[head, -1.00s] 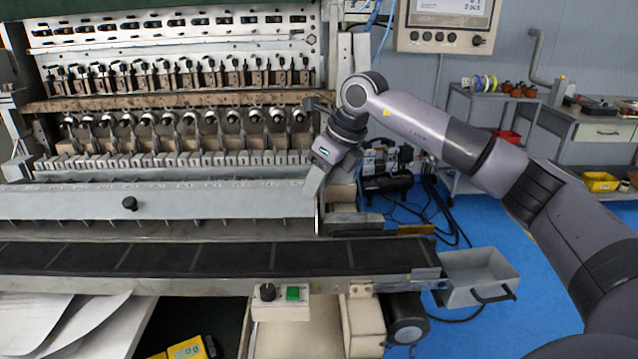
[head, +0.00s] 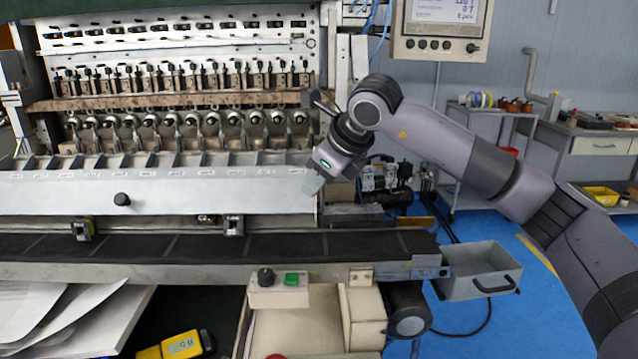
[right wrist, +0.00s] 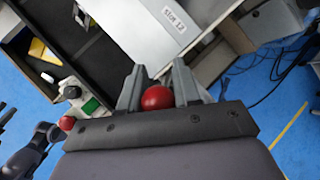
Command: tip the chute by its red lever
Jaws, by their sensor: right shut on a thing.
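The chute (head: 220,192) is a long grey trough across the front of the winder, with labelled compartments along its top and a black knob (head: 122,199) on its front face. My right gripper (head: 313,186) is at the chute's right end. In the right wrist view, my right gripper (right wrist: 158,78) is shut on the red ball of the lever (right wrist: 157,98). The lever's shaft is hidden, and in the head view the gripper covers the ball.
A dark belt (head: 290,243) runs below the chute. A control box (head: 278,291) is in front.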

